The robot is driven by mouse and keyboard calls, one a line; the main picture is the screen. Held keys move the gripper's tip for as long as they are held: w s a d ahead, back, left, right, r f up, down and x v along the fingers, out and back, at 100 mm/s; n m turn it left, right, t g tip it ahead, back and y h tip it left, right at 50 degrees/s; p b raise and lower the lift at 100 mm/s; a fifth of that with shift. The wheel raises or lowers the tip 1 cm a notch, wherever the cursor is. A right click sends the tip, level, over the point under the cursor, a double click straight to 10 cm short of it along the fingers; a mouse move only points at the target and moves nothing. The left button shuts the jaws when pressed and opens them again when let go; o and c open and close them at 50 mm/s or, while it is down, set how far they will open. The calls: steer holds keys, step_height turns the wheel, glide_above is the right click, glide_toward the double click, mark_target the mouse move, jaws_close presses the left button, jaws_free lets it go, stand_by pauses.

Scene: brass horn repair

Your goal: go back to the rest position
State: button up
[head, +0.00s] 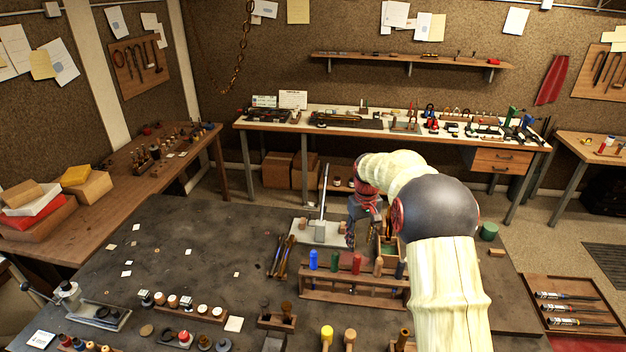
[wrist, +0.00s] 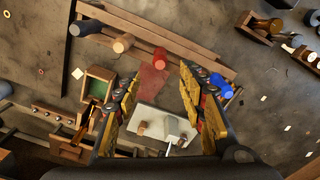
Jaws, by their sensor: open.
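My gripper (head: 368,232) hangs over the dark workbench (head: 205,235), partly hidden by my arm in the head view. In the wrist view its two yellow-and-black fingers (wrist: 160,75) are spread wide, with nothing held between them. Below and between the fingers lies a white plate (wrist: 160,122) with a small wooden block (wrist: 142,127) on it. In the head view the plate (head: 322,236) carries an upright metal post (head: 323,200).
A wooden rack (head: 340,297) with coloured-handled tools stands in front of the gripper. A green-lined box (wrist: 98,85) lies close beside the left finger in the wrist view. Small parts line the bench's front. A long table (head: 400,125) stands behind; the bench's left middle is mostly clear.

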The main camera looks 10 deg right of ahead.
steer(key=s+a+t+b, duration=0.1)
steer(key=s+a+b, duration=0.3)
steer(key=s, duration=0.9)
steer(key=s+a+t+b, duration=0.2)
steer(key=s+a+b, duration=0.3)
steer(key=s, duration=0.8)
steer(key=s+a+t+b, duration=0.2)
steer(key=s+a+b, duration=0.3)
steer(key=s, duration=0.8)
steer(key=b, duration=0.3)
steer(key=shift+s+r+m+b, duration=0.35)
steer(key=shift+r+m, duration=0.05)
